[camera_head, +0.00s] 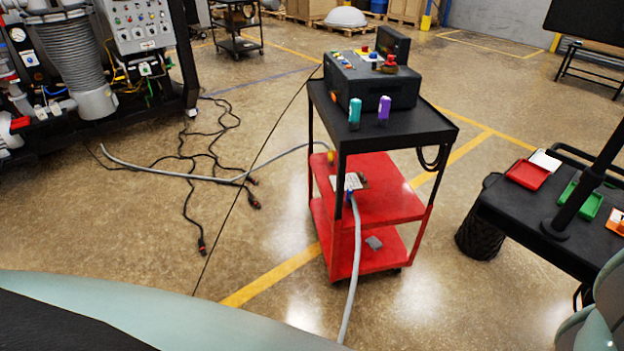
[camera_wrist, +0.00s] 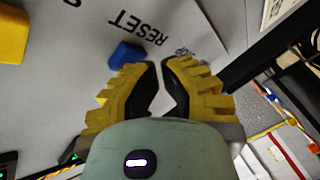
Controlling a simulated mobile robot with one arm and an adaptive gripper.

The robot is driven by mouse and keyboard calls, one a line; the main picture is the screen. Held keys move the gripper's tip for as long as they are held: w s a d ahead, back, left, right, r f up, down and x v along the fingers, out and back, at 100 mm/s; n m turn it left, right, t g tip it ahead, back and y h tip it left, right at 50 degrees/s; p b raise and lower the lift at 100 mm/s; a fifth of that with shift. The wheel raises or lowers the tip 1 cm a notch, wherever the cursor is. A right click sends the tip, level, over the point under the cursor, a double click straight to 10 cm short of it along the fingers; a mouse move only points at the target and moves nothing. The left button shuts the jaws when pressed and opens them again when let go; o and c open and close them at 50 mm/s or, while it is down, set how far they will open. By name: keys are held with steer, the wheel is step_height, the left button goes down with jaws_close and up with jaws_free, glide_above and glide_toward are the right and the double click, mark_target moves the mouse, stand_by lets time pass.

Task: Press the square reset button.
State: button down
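A blue button (camera_wrist: 127,55) with a squarish shape stands out from a grey panel (camera_wrist: 65,80) in the wrist view. The printed word RESET appears upside down just above it. My gripper (camera_wrist: 159,65) has yellow ribbed fingers with dark inner pads. Its fingertips are nearly together, with only a narrow gap and nothing between them. The left fingertip is just below and right of the blue button; I cannot tell whether they touch. A small blue and yellow part beside the left finger is partly hidden. My gripper does not show in the head view.
A yellow block-like part (camera_wrist: 12,35) is on the panel. In the head view, a dark control box (camera_head: 370,85) with coloured buttons stands on a red and black cart (camera_head: 395,127). A furnace control panel (camera_head: 138,25) is at left. Cables (camera_head: 215,140) lie on the floor.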

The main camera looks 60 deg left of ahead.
steer(key=shift+a+b, duration=0.45)
steer(key=shift+a, duration=0.4)
steer(key=shift+a, duration=0.1)
steer(key=a+b, duration=0.1)
steer(key=a, duration=0.1)
steer(key=a+b, duration=0.1)
steer(key=a, duration=0.1)
steer(key=shift+s+a+b, duration=0.2)
steer(key=shift+a+b, duration=0.2)
stand_by(0.4)
